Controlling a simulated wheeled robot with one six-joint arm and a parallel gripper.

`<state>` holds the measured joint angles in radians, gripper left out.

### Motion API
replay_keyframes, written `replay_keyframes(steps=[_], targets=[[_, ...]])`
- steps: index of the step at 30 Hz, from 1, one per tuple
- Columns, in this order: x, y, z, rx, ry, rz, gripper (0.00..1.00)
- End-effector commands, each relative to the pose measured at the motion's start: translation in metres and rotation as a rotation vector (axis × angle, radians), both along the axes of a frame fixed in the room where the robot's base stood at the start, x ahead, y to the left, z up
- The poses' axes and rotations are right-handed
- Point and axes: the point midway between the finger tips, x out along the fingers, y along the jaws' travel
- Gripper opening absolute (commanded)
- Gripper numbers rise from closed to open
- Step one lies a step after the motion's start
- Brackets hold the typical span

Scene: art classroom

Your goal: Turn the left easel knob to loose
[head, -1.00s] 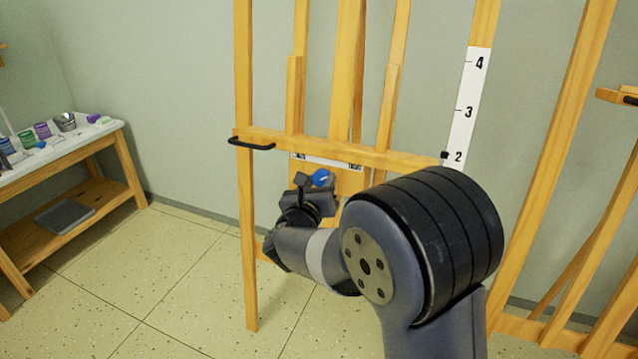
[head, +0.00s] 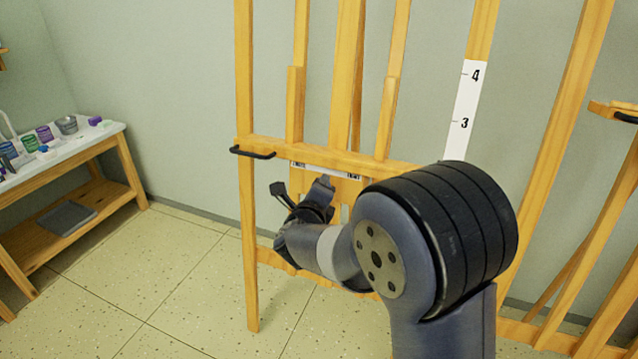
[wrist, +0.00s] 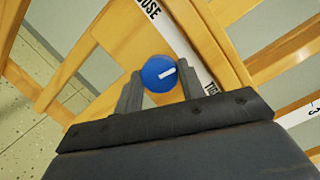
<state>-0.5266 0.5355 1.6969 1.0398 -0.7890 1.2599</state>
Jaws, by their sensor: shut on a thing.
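The blue knob (wrist: 158,76) with a short white mark sits in the wrist view between the two fingers of my gripper (wrist: 161,75). The fingers are shut on it from both sides. The mark lies on the knob's right half in that view. A white label strip (wrist: 176,38) runs beside the knob, with letters of LOOSE at its upper end and of TIGHT at its lower end. In the head view, my gripper (head: 321,186) is at the easel (head: 247,210) just under the label strip (head: 326,170), and the knob is hidden behind it.
A black handle (head: 253,153) sticks out at the left end of the easel's crossbar. A numbered white scale (head: 464,112) is on its right post. Another wooden easel (head: 567,130) stands at right. A table with paint jars (head: 68,153) stands at left, with open floor between.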

Motion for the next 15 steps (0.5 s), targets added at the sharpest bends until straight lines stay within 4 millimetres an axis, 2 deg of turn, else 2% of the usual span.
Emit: replay_keyframes(steps=[1,15], targets=[[0.0003,0.0002,0.0056,-0.041,0.016,0.008,0.15],[0.0006,0.0009,0.0082,-0.455,0.168,0.087,0.15]])
